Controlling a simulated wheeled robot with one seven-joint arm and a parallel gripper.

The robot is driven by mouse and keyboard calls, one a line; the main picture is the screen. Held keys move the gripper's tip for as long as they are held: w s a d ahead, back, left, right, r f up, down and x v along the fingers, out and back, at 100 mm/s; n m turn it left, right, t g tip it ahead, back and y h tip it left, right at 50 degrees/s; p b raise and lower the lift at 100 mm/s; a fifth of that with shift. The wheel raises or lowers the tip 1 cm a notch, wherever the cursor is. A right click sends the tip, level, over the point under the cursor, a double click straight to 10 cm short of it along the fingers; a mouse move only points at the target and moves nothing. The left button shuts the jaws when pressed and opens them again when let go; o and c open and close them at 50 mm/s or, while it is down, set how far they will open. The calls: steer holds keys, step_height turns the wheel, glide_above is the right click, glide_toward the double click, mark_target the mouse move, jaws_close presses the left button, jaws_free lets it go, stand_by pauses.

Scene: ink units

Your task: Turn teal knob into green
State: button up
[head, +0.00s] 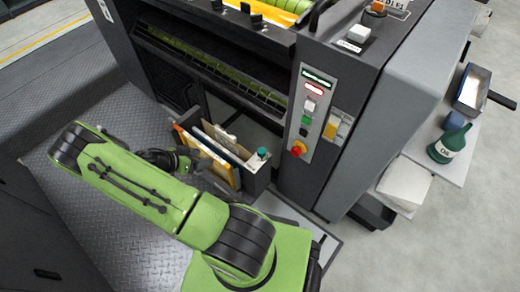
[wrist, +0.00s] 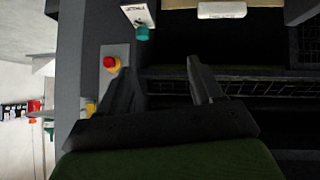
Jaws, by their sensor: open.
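The teal knob (head: 262,153) sits on top of the right end wall of a dark box at the press's foot, above a small pale label. In the wrist view the teal knob (wrist: 142,33) is beside a white label plate (wrist: 138,14) with dark print, too small to read. I cannot make out a green zone or the knob's pointer. My gripper (wrist: 162,72) is open and empty, its two dark fingers apart, with the knob beyond the fingertips and towards the left finger. In the head view my gripper (head: 198,160) is left of the knob, by the box, partly hidden.
The dark box (head: 258,180) holds folders and boards (head: 222,148). Right of it, the press panel carries a red emergency button (head: 298,148), a green button (head: 306,120) and a white one (head: 310,105). Ribbed floor plate is clear at left.

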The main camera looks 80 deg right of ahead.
mark_target(260, 152)
steer(key=s+d+f+h+b, duration=0.1)
steer(key=s+d+f, duration=0.4)
steer(key=d, duration=0.1)
steer(key=s+d+f+m+g+h+b, duration=0.1)
steer(key=s+d+f, duration=0.4)
steer(key=s, duration=0.1)
steer(key=s+d+f+m+h+b, duration=0.1)
steer(key=s+d+f+b, duration=0.1)
steer(key=s+d+f, duration=0.3)
steer(key=shift+s+d+g, duration=0.3)
steer(key=shift+s+d, duration=0.3)
steer(key=shift+d, duration=0.2)
steer(key=shift+r, duration=0.1)
steer(key=c, duration=1)
